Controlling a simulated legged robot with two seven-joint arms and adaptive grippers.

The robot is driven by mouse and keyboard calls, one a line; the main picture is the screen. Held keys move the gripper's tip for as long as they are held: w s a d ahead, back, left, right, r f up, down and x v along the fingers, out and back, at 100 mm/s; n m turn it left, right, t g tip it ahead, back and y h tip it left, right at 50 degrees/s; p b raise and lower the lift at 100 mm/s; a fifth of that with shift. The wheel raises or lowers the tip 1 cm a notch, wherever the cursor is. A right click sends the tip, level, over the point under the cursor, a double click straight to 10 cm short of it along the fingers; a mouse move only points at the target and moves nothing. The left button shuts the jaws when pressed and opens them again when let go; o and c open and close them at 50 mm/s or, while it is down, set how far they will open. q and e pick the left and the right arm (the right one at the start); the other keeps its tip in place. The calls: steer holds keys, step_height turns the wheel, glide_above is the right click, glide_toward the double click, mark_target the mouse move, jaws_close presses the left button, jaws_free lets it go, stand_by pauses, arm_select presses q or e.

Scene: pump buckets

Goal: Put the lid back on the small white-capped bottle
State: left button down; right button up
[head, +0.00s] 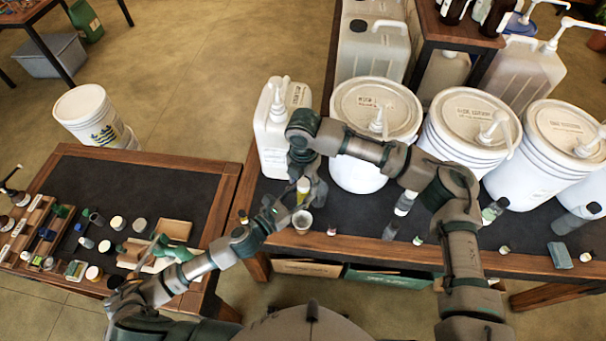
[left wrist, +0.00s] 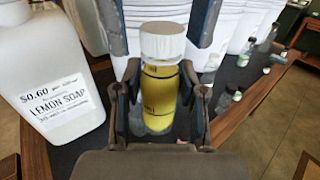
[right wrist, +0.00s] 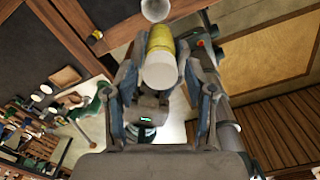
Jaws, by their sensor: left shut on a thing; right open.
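The small bottle (left wrist: 160,98) holds yellow liquid and stands upright between my left gripper's fingers (left wrist: 160,95). Its white cap (left wrist: 162,42) sits on top; how tightly it is on cannot be told. In the head view my left gripper (head: 287,205) is shut on the bottle at the table's front edge. My right gripper (right wrist: 167,95) comes from above, open, with one finger on each side of the white cap (right wrist: 160,72). Gaps show between those fingers and the cap in the left wrist view. In the head view the bottle is partly hidden by the grippers.
A small white cup (head: 302,222) stands just in front of the bottle. A lemon soap jug (head: 270,140) and large white buckets (head: 375,110) stand behind. Small bottles (head: 405,203) are to the right. A cluttered side table (head: 200,180) is at the left.

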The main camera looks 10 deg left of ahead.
jaws_close()
steer(key=m, duration=0.6)
steer(key=shift+s+a+m, duration=0.1)
steer(key=shift+m, duration=0.3)
steer(key=m, duration=0.5)
steer(key=shift+m, duration=0.3)
steer(key=m, duration=0.5)
steer(key=shift+a, duration=0.15)
steer(key=m, duration=0.7)
steer(key=shift+o, duration=0.4)
jaws_free()
steer(key=shift+r, duration=0.1)
